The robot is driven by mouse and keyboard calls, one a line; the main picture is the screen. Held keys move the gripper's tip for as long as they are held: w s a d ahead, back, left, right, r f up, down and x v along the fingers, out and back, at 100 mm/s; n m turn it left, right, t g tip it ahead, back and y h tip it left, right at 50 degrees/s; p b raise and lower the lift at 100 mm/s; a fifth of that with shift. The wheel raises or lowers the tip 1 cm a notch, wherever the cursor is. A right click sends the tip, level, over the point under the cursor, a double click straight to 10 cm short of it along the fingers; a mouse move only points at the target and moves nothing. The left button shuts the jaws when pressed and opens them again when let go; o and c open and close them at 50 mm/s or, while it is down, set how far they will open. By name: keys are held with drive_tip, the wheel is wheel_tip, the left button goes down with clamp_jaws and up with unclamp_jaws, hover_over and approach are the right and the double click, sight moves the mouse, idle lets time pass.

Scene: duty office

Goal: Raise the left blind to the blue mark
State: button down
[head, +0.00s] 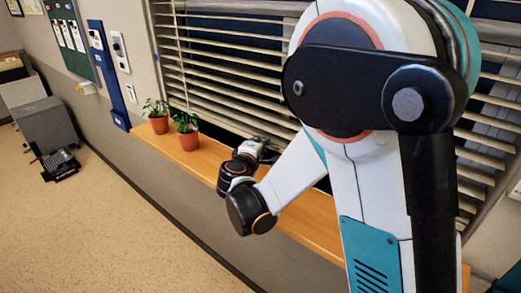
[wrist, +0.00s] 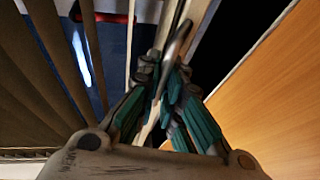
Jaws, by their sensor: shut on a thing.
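The left blind (head: 215,75) shows in the head view as pale slats over a dark window, left of my arm. Its lower edge is a little above the wooden sill, with a dark gap between. My gripper (head: 265,147) is at this lower edge, partly hidden by my wrist. In the wrist view, blind slats (wrist: 33,62) lie at the left. My gripper (wrist: 165,88) is shut on a pale, narrow part at the blind's lower edge, beside a curved grey piece (wrist: 180,38). The fingers hide where they touch it. I cannot make out the blue mark.
The wooden sill (head: 310,215) runs below the window and shows at the right of the wrist view (wrist: 270,90). Two potted plants, one (head: 157,115) farther left and one (head: 187,130) nearer my gripper, stand on it. The floor at left is mostly clear.

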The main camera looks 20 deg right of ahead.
wheel_tip(320, 180, up, 20)
drive_tip(key=p, duration=1)
drive_tip(key=shift+r+p, duration=0.1)
drive_tip(key=shift+p, duration=0.25)
drive_tip(key=c, duration=1.7)
unclamp_jaws()
approach(260, 45)
drive_tip(key=d, duration=0.1)
drive_tip(key=w+d, duration=0.1)
drive_tip(key=d, duration=0.1)
drive_tip(key=shift+d, duration=0.1)
